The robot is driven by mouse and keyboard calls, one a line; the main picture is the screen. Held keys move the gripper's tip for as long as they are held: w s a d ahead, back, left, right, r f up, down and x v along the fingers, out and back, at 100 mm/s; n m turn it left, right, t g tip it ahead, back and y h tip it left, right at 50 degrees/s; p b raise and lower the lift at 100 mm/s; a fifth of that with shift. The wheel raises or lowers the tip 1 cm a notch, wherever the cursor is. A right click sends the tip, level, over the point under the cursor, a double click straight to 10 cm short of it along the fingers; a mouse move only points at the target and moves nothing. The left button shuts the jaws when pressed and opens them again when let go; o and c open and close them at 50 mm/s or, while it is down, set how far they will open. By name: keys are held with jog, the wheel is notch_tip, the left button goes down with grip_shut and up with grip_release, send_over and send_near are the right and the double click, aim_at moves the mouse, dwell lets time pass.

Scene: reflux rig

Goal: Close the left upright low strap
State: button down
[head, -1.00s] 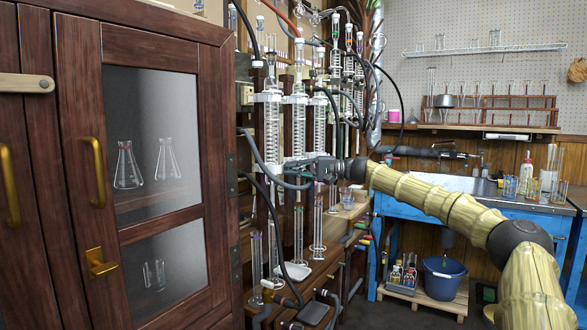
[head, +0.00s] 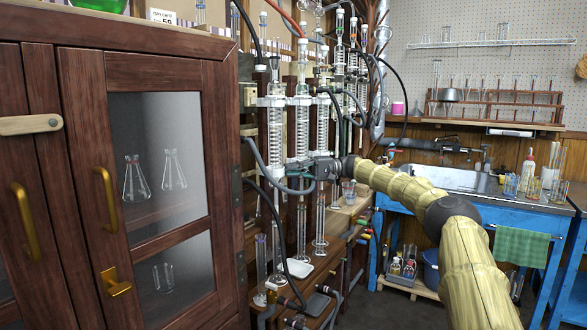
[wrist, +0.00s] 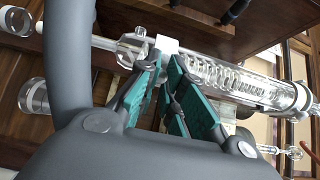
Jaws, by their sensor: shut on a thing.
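My gripper (head: 308,168) is at the lower end of the coiled glass condensers on the wooden uprights in the head view. In the wrist view its teal-padded fingers (wrist: 165,62) meet at a small white tab, which I take to be the low strap (wrist: 167,44). The jaws are shut on it. The strap sits by the lower end of a coiled condenser (wrist: 225,78), which runs across the wrist view. The left condenser (head: 275,128) stands upright in the head view. The fingertips hide part of the strap, so I cannot tell whether it is fully closed.
A wooden cabinet (head: 225,180) with a glass door stands close on the left. Dark hoses (head: 262,190) loop around the glassware near my gripper. Glass cylinders (head: 301,232) stand below on a wooden shelf. A blue sink bench (head: 480,215) is at the right.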

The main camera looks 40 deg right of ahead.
jog(key=shift+f, duration=0.1)
dwell(0.3)
jog(key=c, duration=1.5)
grip_release()
jog(key=shift+w, duration=0.1)
jog(key=shift+o, duration=0.2)
jog(key=v, duration=1.2)
jog(key=shift+w+d, duration=0.15)
jog(key=shift+d, duration=0.05)
jog(key=shift+a, duration=0.15)
